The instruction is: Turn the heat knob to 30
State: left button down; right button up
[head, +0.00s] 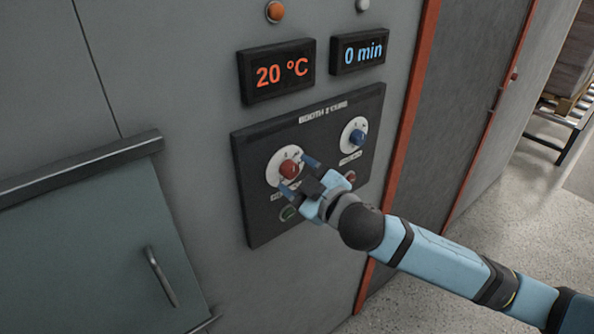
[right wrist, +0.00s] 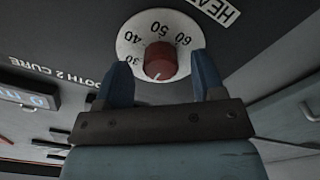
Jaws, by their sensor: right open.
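The red heat knob (head: 289,168) sits on a white round dial on the dark control panel (head: 250,203). In the right wrist view the knob (right wrist: 160,60) has a pale mark at its lower edge, below the 30; 30, 40, 50 and 60 show on the dial (right wrist: 137,35). The temperature display (head: 282,72) reads 20 °C. My right gripper (head: 299,175) is open at the knob, one finger on each side of it; I cannot tell whether they touch it. The right gripper (right wrist: 160,70) also shows in the wrist view. My left gripper is out of view.
A blue knob (head: 356,137) is right of the heat knob, under a display (head: 360,51) reading 0 min. A green button (head: 289,213) and a red button (head: 349,177) sit below the knobs. A handled door (head: 90,240) is at left.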

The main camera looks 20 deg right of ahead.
jog(key=shift+w+a, duration=0.15)
jog(key=shift+w, duration=0.2)
jog(key=c, duration=0.9)
